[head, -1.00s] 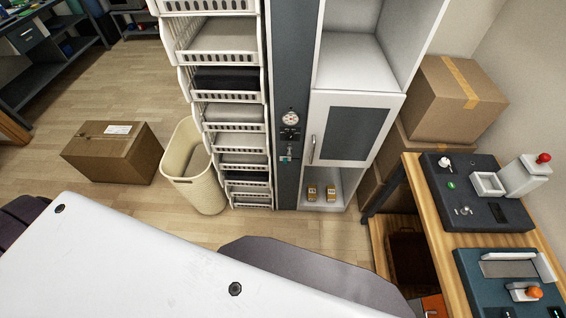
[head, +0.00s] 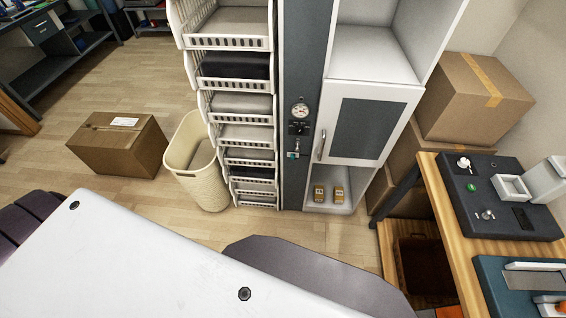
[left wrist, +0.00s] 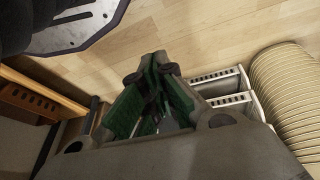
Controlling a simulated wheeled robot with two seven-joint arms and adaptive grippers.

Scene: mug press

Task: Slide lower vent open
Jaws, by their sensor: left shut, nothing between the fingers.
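I cannot pick out a lower vent in either view. A tall dark panel (head: 304,60) stands between a rack of baskets and a white cabinet in the head view. It carries a round gauge (head: 299,110), a black control block (head: 299,128) and a small metal fitting with a teal part (head: 294,154). My left gripper (left wrist: 158,117) shows in the left wrist view, shut and empty, with wooden floor beyond it. It is not visible in the head view. My right gripper is in neither view.
A basket rack (head: 240,105), cream bin (head: 196,160) and cardboard box (head: 118,145) stand left of the panel. A white cabinet (head: 372,90) is right of it. A wooden workbench (head: 447,215) with devices is at the right. Floor in front of the rack is clear.

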